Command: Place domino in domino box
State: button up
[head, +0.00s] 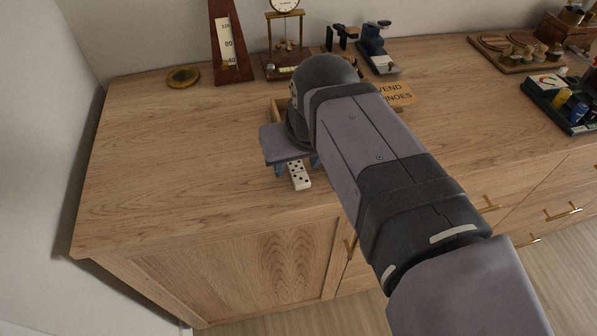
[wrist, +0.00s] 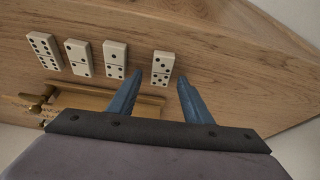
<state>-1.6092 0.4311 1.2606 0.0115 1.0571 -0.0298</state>
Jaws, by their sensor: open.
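A white domino with black pips (head: 299,175) lies on the cabinet top beneath my gripper (head: 297,167). In the wrist view this looks like the rightmost domino (wrist: 162,68) of a row of several. My gripper (wrist: 159,79) is open, its blue fingertips appearing on either side of that domino; contact cannot be told. The others in the row (wrist: 78,57) stand to its left in the wrist view and are hidden by my arm in the head view. The wooden domino box (head: 277,108) is mostly hidden behind my arm; its edge shows in the wrist view (wrist: 145,105).
A lettered wooden panel (head: 397,93) shows behind my arm. A metronome (head: 229,45), a clock (head: 286,45), a brass disc (head: 183,77) and a small microscope-like device (head: 376,48) stand along the back. The left part of the wooden top (head: 160,150) is clear.

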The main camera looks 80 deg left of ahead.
aim_at(298, 170)
jog(key=shift+f, duration=0.1)
grip_shut()
dwell(0.3)
notch_tip(298, 170, up, 10)
jog(key=p, duration=0.3)
jog(key=shift+r, duration=0.2)
